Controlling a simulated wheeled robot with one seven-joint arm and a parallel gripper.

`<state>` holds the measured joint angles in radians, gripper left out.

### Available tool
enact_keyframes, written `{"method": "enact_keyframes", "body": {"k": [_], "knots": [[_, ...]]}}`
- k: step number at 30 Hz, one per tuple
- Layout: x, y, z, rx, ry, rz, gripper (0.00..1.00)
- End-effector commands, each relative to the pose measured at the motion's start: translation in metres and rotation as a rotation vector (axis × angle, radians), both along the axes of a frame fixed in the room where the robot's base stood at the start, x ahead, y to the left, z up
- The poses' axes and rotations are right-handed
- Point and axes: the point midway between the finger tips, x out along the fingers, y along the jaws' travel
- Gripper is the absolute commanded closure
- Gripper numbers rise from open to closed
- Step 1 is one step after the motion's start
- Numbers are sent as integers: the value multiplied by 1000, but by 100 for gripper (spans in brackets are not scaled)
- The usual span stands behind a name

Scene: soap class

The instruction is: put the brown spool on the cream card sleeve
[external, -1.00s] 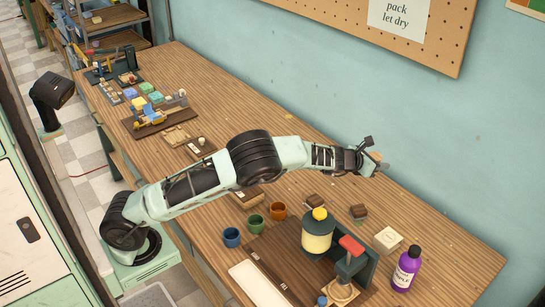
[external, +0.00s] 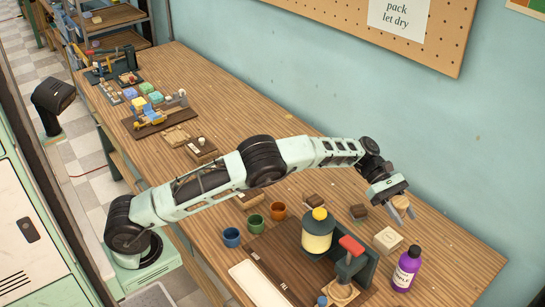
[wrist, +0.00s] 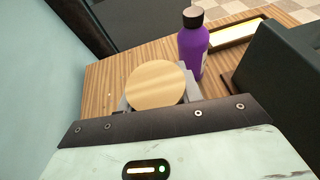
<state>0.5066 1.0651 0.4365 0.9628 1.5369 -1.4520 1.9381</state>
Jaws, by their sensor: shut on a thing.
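The brown spool (wrist: 155,82) shows in the wrist view as a round, light wood-brown disc between my finger ends. My gripper (external: 403,209) is shut on it and points down above the right part of the bench; in the external view the spool is hardly visible. The cream card sleeve (external: 388,240) looks like a small, flat, pale block with a mark on top. It lies on the bench just below and slightly left of my gripper in the external view. I cannot make it out in the wrist view.
A purple bottle (external: 406,268) stands close to the sleeve, also in the wrist view (wrist: 193,45). The wall is behind.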

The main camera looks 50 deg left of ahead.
Motion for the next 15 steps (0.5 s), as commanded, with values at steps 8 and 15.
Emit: {"method": "enact_keyframes", "body": {"k": [8, 15], "knots": [[-1, 1, -48, 1, 2, -6, 87], [-1, 1, -68, 0, 2, -5, 87]]}}
